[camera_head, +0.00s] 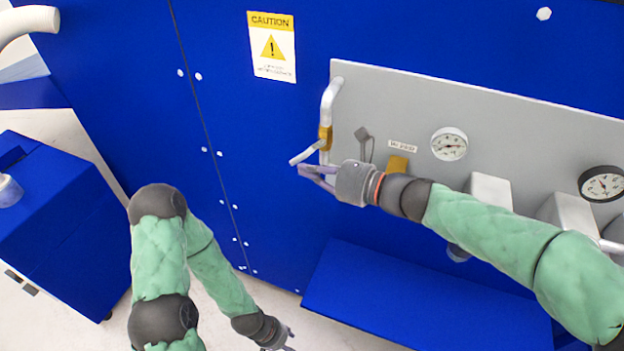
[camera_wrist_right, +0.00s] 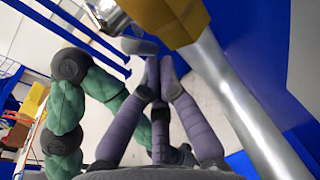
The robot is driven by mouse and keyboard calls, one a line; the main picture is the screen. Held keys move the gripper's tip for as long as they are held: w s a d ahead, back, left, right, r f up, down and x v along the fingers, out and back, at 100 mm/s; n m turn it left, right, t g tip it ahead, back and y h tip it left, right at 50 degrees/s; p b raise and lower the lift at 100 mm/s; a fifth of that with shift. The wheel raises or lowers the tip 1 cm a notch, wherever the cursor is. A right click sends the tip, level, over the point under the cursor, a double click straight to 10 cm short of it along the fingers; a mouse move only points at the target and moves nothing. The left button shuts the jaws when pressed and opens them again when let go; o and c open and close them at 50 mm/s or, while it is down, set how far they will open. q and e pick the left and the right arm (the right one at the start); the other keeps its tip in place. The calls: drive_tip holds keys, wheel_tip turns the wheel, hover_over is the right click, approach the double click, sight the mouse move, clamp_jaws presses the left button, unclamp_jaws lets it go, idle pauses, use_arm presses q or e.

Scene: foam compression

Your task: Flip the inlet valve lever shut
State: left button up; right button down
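The inlet valve has a brass-coloured body (camera_head: 326,137) on a silver pipe at the grey panel's left end. Its pale lever (camera_head: 306,153) sticks out down and to the left. My right gripper (camera_head: 302,170) is just below the lever, its purple fingers pointing left. In the right wrist view, the fingertips (camera_wrist_right: 160,62) come together with nothing visible between them. The lever's end (camera_wrist_right: 139,46) is just beyond them; I cannot tell whether they touch. The brass body (camera_wrist_right: 172,18) is close above right. My left gripper (camera_head: 287,342) hangs low, its fingers too small to read.
The silver pipe (camera_wrist_right: 245,105) runs close along the right side of the wrist view. The grey panel (camera_head: 385,95) also carries gauges (camera_head: 449,144) and other fittings. A blue ledge (camera_head: 420,305) juts out below. A blue box (camera_head: 50,215) stands at left.

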sight(297, 158)
drive_tip(key=shift+w+a+r+b, duration=0.1)
drive_tip(key=shift+a+r+b, duration=0.1)
drive_tip(key=shift+b, duration=0.15)
drive_tip(key=shift+a+r, duration=0.15)
drive_tip(key=shift+w+a+r+p, duration=0.2)
drive_tip(key=shift+a+r+p, duration=0.1)
drive_tip(key=shift+a+p, duration=0.2)
drive_tip(key=shift+w+a+r+p, duration=0.15)
drive_tip(key=shift+a+r+p, duration=0.1)
drive_tip(key=shift+a+p, duration=0.2)
drive_tip(key=shift+a, duration=0.1)
idle(0.7)
drive_tip(key=shift+r, duration=0.1)
